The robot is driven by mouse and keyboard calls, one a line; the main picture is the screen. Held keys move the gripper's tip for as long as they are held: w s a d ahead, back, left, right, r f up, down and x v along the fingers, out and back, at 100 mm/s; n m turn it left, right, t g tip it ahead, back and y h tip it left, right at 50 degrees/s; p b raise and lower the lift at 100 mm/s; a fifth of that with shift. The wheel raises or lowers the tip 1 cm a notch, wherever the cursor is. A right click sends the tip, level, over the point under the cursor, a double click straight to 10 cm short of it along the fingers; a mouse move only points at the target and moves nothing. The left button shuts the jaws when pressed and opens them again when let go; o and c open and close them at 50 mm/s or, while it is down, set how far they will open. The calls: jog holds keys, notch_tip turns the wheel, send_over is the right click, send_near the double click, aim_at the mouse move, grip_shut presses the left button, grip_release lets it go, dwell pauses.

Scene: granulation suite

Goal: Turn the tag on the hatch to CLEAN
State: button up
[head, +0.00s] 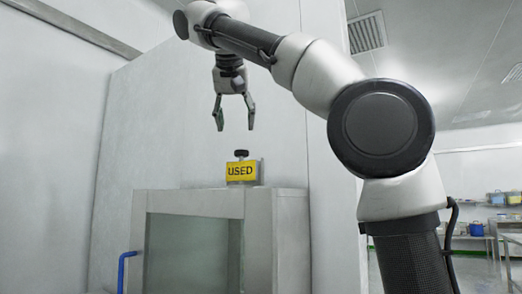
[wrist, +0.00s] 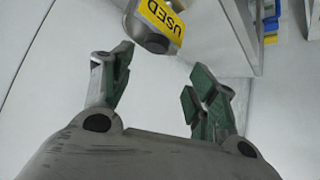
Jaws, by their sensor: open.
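The tag (head: 243,171) is a yellow plate that reads USED in black, with a dark knob (head: 241,154) on top. It stands on top of the hatch (head: 190,200), a grey metal cabinet with a glass front. My gripper (head: 234,128) hangs open and empty above the tag, pointing down and slightly to its left. In the wrist view the tag (wrist: 162,15) appears upside down at the top edge, beyond the open fingers (wrist: 160,80), with the round knob (wrist: 157,43) nearest. The fingers touch nothing.
A blue handle (head: 126,270) is on the hatch's left side. A plain wall panel (head: 170,120) rises behind the tag. Shelves with containers (head: 485,228) stand far back at right. The air around the tag is clear.

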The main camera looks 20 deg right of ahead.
aim_at(241, 150)
jog(key=shift+m, duration=0.6)
jog(key=x, duration=0.5)
jog(key=s+x, duration=0.1)
jog(key=x, duration=0.1)
jog(key=shift+w+d+f, duration=0.3)
jog(key=shift+d+f, duration=0.05)
jog(key=shift+f, duration=0.25)
jog(key=c, duration=1)
